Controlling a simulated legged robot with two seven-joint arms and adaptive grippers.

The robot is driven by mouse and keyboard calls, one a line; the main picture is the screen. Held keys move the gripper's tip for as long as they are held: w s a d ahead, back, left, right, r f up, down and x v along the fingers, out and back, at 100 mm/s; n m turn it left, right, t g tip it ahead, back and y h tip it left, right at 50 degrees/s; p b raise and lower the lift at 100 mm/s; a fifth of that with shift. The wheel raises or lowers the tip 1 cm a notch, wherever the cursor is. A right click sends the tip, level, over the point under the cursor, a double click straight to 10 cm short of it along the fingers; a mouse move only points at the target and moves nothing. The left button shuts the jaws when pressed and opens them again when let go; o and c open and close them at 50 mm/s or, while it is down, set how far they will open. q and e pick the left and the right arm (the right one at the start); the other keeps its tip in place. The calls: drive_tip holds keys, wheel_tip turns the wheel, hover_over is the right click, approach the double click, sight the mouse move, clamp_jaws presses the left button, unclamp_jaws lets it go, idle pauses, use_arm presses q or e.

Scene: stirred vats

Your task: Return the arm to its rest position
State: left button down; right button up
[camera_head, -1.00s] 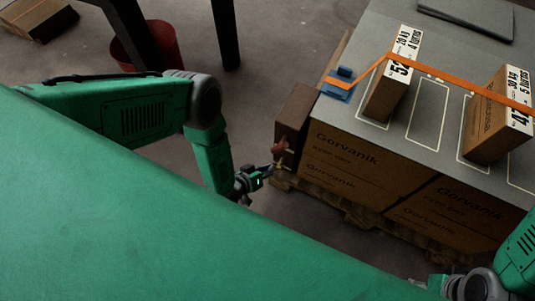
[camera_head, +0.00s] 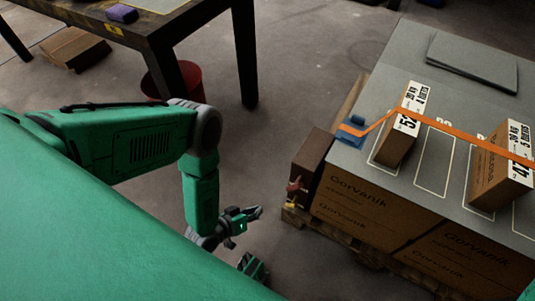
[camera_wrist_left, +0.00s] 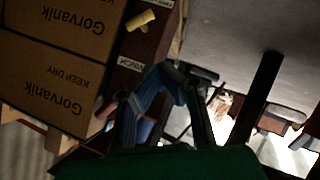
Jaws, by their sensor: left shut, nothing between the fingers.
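My left arm (camera_head: 200,180) comes in from the left, bends at the elbow and hangs down. My left gripper (camera_head: 250,213) is at its end, in front of the pallet's left side and apart from it. The gripper is shut and empty. In the left wrist view its fingers (camera_wrist_left: 160,76) come together below the brown box. Only a sliver of green shows at the bottom right corner of the head view, and my right gripper is out of the picture.
A strapped pallet load of Gorvanik cartons (camera_head: 360,205) stands at right. A brown box (camera_head: 312,160) with a red handle (camera_head: 296,186) is on its left side. A dark table (camera_head: 160,32) and red bin (camera_head: 175,80) are behind. Bare floor (camera_head: 280,90) lies between.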

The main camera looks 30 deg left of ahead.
use_arm(q)
drive_tip(key=s+a+r+m+g+y+p, duration=0.1)
drive_tip(key=s+a+r+g+p, duration=0.1)
drive_tip(key=r, duration=0.7)
drive_tip(key=s+a+r+m+g+y+p, duration=0.1)
drive_tip(key=s+a+r+g+y+p, duration=0.1)
drive_tip(key=s+r+g, duration=0.3)
drive_tip(key=s+a+r+m+g+y+p, duration=0.1)
drive_tip(key=s+a+r+g+p, duration=0.1)
drive_tip(key=s+r, duration=0.5)
drive_tip(key=shift+a+r+g+y+p, duration=0.35)
drive_tip(key=shift+r+g+p, duration=0.55)
drive_tip(key=shift+r, duration=2.35)
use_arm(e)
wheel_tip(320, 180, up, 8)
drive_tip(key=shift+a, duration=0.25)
use_arm(q)
drive_tip(key=shift+a+f, duration=0.15)
drive_tip(key=shift+a, duration=0.2)
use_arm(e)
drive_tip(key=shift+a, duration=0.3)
use_arm(q)
drive_tip(key=shift+d, duration=0.1)
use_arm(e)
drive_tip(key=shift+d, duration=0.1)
